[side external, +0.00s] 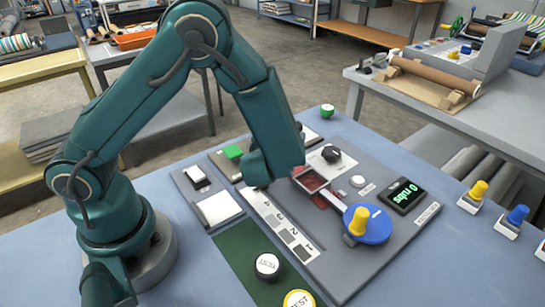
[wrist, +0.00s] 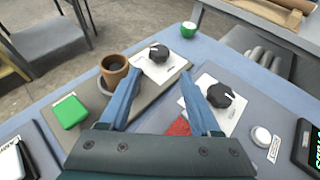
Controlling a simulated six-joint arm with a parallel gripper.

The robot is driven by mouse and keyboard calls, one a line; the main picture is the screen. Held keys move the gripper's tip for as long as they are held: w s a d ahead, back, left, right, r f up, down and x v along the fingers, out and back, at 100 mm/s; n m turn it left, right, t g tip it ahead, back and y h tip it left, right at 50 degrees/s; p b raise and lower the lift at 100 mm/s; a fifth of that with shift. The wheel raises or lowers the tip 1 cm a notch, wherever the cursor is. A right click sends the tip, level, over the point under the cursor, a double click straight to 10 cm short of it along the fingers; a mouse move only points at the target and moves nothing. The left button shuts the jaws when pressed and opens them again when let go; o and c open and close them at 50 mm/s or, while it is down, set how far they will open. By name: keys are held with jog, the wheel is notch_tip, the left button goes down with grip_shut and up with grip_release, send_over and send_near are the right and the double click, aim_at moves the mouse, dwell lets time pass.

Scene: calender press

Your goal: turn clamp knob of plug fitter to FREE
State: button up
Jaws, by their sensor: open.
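In the wrist view, a black knob with a white pointer line (wrist: 158,52) sits on a white plate on a grey-brown board, beside a brown cup-like fitting (wrist: 114,68) and a green block (wrist: 69,112). A second black knob (wrist: 220,95) sits on a white plate on the grey panel; it also shows in the side view (side external: 331,154). The plate lettering is too small to read, so I cannot tell which setting either points to. My gripper (wrist: 160,73) is open and empty, its blue fingers apart, with the first knob beyond and between the tips. My arm hides the fingers in the side view.
The grey panel (side external: 398,240) carries a blue disc with a yellow handle (side external: 369,224), a green-lit display (side external: 403,194) and a white button (side external: 357,181). Round caps (side external: 267,266) stand in front.

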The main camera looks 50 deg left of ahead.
jog(key=x, duration=1)
jog(key=shift+w+a+f, duration=0.1)
jog(key=shift+a+f, duration=0.05)
grip_shut()
